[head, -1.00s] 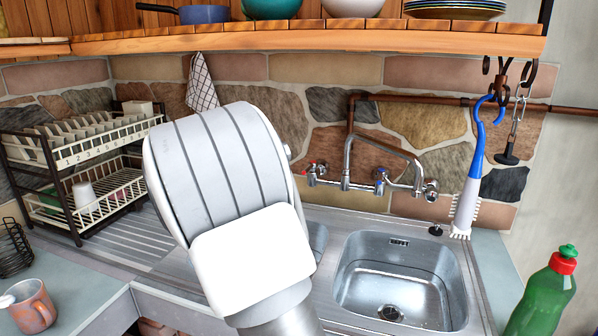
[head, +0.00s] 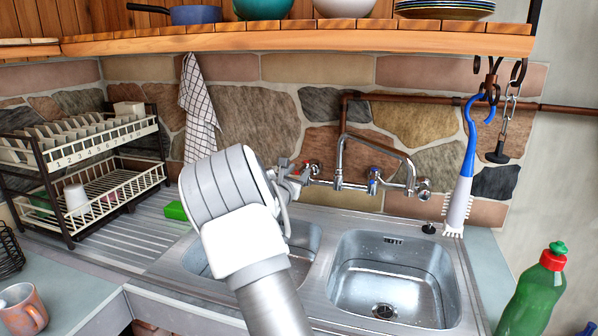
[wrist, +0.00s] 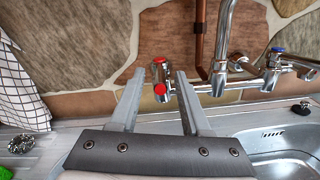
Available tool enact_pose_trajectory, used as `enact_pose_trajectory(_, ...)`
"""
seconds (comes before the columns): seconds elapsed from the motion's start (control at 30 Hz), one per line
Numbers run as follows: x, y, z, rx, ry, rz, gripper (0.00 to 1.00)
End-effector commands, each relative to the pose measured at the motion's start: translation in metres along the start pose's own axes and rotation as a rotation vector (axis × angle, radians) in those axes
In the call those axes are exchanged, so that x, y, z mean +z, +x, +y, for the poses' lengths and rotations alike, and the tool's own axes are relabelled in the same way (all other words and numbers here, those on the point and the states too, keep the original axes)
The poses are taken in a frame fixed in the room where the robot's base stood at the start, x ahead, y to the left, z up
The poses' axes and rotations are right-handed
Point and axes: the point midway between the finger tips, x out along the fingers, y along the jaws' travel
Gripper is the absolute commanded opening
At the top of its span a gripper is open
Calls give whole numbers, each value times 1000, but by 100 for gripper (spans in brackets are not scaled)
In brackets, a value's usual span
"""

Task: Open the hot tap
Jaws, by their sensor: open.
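The hot tap (wrist: 160,88) is a chrome knob with red marks, at the left end of the wall-mounted mixer (wrist: 235,85). It also shows in the head view (head: 308,168), just right of my gripper. The cold tap (head: 374,178) has a blue mark, to the right. My gripper (wrist: 160,76) is open and empty. In the wrist view its two fingers point at the wall, one on each side of the hot tap. I cannot tell whether they touch it or stop short of it.
The double steel sink (head: 395,275) lies below the mixer. A wooden shelf (head: 300,42) overhangs it. A dish rack (head: 90,170) and checked towel (head: 197,105) are left. A brush (head: 460,195) hangs right of the mixer. A copper pipe (head: 440,100) crosses the wall.

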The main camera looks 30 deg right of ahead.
Motion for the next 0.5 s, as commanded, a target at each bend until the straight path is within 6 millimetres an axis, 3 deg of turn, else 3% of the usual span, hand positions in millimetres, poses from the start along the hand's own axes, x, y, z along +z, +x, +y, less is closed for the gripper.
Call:
enact_pose_trajectory(0.43, 0, 10, 0, 0, 0, 0, 47)
enact_pose_trajectory(0.5, 0, 10, 0, 0, 0, 0, 34)
